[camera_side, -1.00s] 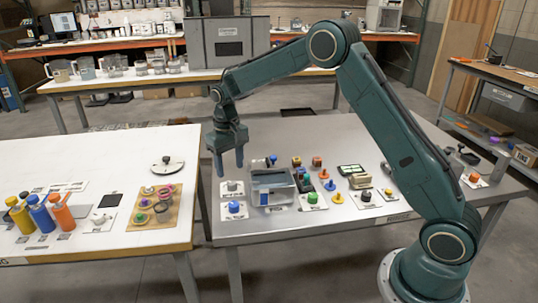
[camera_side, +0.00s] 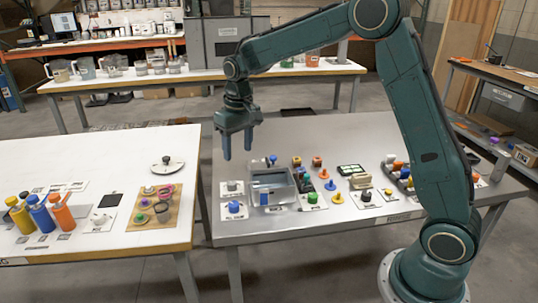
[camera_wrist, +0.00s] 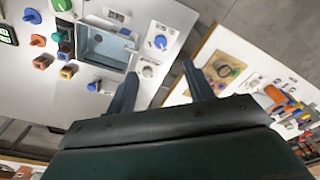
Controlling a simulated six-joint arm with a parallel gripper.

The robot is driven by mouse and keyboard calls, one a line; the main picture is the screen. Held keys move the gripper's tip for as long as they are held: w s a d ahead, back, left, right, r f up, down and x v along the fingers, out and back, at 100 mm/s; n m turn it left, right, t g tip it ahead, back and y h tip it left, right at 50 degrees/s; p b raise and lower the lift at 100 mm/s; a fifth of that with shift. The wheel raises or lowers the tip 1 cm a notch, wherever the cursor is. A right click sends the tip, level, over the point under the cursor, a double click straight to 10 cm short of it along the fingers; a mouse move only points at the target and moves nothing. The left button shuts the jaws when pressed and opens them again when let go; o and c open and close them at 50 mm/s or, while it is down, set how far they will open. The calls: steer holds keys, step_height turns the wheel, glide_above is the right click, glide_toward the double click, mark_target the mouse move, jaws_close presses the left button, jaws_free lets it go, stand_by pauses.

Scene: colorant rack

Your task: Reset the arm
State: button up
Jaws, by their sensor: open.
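My gripper (camera_side: 238,143) is a dark teal two-finger hand. It hangs above the back left part of the grey metal table (camera_side: 300,232), fingers pointing down and apart, with nothing between them. In the wrist view my gripper (camera_wrist: 158,85) also shows its two fingers spread and empty. Below and slightly right of it stands a grey open-topped bin (camera_side: 273,190), which also shows in the wrist view (camera_wrist: 105,48). My arm is raised and bent, its elbow at the top of the side view.
Blue (camera_side: 234,207) and green (camera_side: 312,198) knobs sit near the bin. Several coloured pieces lie to its right. The white table (camera_side: 110,248) on the left holds yellow, blue and orange bottles and a wooden board (camera_side: 158,207). The table's right front is fairly clear.

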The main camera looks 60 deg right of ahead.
steer(key=s+a+r+n+t, duration=0.1)
steer(key=s+r, duration=0.4)
steer(key=s, duration=0.3)
steer(key=s+a+r+t, duration=0.1)
steer(key=s+r, duration=0.5)
steer(key=s, duration=0.1)
steer(key=s+a+f+t, duration=0.1)
steer(key=s+t, duration=0.1)
steer(key=s, duration=1.4)
steer(key=shift+s+f+n+t, duration=0.2)
steer(key=shift+f+n+t, duration=0.1)
steer(key=shift+f+n, duration=0.1)
